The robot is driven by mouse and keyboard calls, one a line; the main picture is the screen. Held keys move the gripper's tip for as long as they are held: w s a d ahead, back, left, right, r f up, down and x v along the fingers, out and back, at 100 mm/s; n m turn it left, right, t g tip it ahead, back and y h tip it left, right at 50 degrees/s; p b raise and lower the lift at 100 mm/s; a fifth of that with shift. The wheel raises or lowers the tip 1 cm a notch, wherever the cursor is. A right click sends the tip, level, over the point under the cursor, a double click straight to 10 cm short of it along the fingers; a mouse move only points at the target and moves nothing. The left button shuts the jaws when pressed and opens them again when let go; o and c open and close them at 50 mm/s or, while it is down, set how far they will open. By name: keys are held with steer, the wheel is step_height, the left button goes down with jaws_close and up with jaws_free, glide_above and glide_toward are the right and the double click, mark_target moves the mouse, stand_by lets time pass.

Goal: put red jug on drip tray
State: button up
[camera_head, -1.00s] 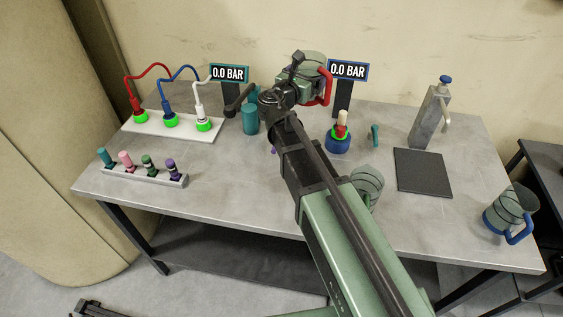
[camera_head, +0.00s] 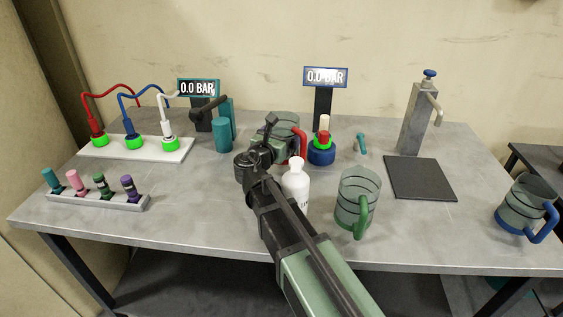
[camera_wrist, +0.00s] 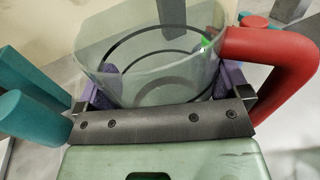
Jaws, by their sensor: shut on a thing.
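The red jug (camera_head: 284,122) is a clear jug with dark rings and a red handle. It is in my gripper (camera_head: 268,138), left of the centre of the table. In the wrist view the purple finger pads sit either side of the jug (camera_wrist: 150,70), and its red handle (camera_wrist: 282,70) points right. The jug's base is hidden in the head view, so I cannot tell whether it touches the table. The drip tray (camera_head: 420,180) is a dark flat square below the tap at the right, with nothing on it.
A grey tap (camera_head: 413,120) stands behind the tray. A blue-handled jug (camera_head: 520,205) is at the right.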

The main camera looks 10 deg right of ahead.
step_height(320, 180, down, 4)
steer(key=b, duration=0.4)
steer(key=shift+f, duration=0.2)
steer(key=shift+r, duration=0.25)
steer(key=shift+f, duration=0.15)
steer(key=o, duration=0.6)
steer(key=shift+c, duration=0.2)
steer(key=shift+o, duration=0.3)
steer(key=shift+s+a+r, duration=0.15)
steer(key=shift+s+r, duration=0.05)
steer(key=v, duration=1.1)
steer(key=shift+s+a, duration=0.2)
steer(key=c, duration=1)
